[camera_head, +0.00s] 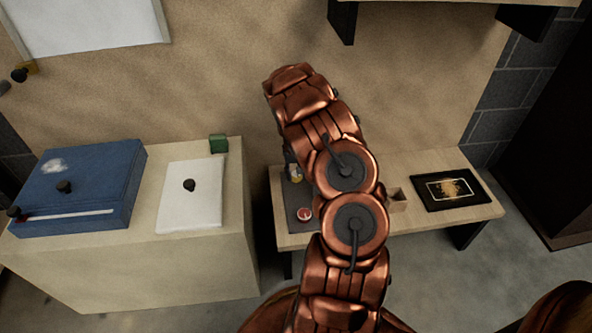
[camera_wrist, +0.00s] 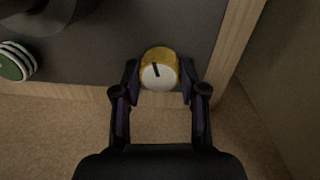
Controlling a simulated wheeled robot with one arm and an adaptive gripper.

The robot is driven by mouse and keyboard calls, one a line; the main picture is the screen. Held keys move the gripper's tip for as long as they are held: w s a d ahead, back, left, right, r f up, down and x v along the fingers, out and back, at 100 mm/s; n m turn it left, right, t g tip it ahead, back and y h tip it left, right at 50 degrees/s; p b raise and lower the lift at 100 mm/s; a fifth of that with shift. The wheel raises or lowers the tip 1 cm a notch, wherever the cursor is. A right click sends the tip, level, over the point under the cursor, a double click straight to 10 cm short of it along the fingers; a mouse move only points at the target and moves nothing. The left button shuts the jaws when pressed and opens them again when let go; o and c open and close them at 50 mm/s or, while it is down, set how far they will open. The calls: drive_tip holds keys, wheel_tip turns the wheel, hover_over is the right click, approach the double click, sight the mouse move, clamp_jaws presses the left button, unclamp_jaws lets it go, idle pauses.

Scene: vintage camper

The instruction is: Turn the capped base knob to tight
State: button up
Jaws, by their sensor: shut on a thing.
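In the wrist view a round knob (camera_wrist: 158,70) has a yellow ribbed side and a white cap with a short black line. The line points toward the top of the picture, tilted slightly left. The knob is at the edge of a dark grey panel (camera_wrist: 110,60). My gripper (camera_wrist: 159,77) has one finger on each side of the knob and is shut on it. In the head view my copper arm hides most of the gripper. A small yellow patch of the knob (camera_head: 295,173) shows left of the arm, on the grey panel (camera_head: 293,197).
A green-and-white striped round piece (camera_wrist: 15,64) and a dark round body (camera_wrist: 55,14) are left of the knob. A red-topped piece (camera_head: 304,213) sits on the panel. A black framed picture (camera_head: 450,191) lies right on the wooden bench (camera_head: 400,231). A blue case (camera_head: 85,180) is left.

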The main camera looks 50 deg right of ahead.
sight(294, 174)
drive_tip(key=shift+m, duration=0.4)
drive_tip(key=o, duration=1.1)
drive_tip(key=shift+o, duration=0.2)
wheel_tip(294, 174, up, 12)
drive_tip(key=shift+w+a, duration=0.2)
drive_tip(key=shift+a, duration=0.05)
drive_tip(key=shift+p, duration=0.3)
